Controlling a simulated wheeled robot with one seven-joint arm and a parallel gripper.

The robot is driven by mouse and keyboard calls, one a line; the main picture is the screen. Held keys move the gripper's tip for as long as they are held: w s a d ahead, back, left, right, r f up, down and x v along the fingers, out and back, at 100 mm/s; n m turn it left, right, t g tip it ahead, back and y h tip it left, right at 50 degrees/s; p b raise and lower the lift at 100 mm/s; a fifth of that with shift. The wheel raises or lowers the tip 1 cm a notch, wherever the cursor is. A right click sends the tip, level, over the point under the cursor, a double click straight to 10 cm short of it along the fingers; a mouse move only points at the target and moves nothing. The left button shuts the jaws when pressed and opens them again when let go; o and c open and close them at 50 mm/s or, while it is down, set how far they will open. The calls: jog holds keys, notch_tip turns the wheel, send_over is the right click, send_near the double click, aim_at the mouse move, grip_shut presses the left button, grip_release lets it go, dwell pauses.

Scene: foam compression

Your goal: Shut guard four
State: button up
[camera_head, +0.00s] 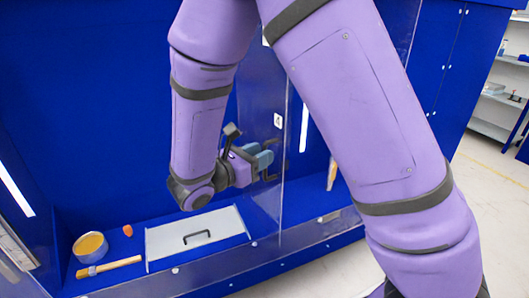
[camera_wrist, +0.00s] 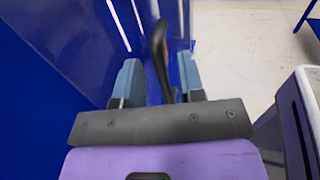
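A clear guard panel (camera_head: 283,190) stands at the front of the blue cabinet, with a small white label near its edge. My gripper (camera_head: 266,158) is at the handle. In the wrist view, the two blue-grey fingers (camera_wrist: 160,78) stand apart on either side of the handle, with gaps visible on both sides.
Inside the cabinet, a grey plate with a black handle (camera_head: 197,237) lies beside a round tin (camera_head: 91,247), a brush (camera_head: 108,266) and a small orange item (camera_head: 128,230). Another brush (camera_head: 332,174) is at the right. Shelves (camera_head: 500,100) and open floor lie further right.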

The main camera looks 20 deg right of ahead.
jog(key=shift+x, duration=0.95)
grip_shut()
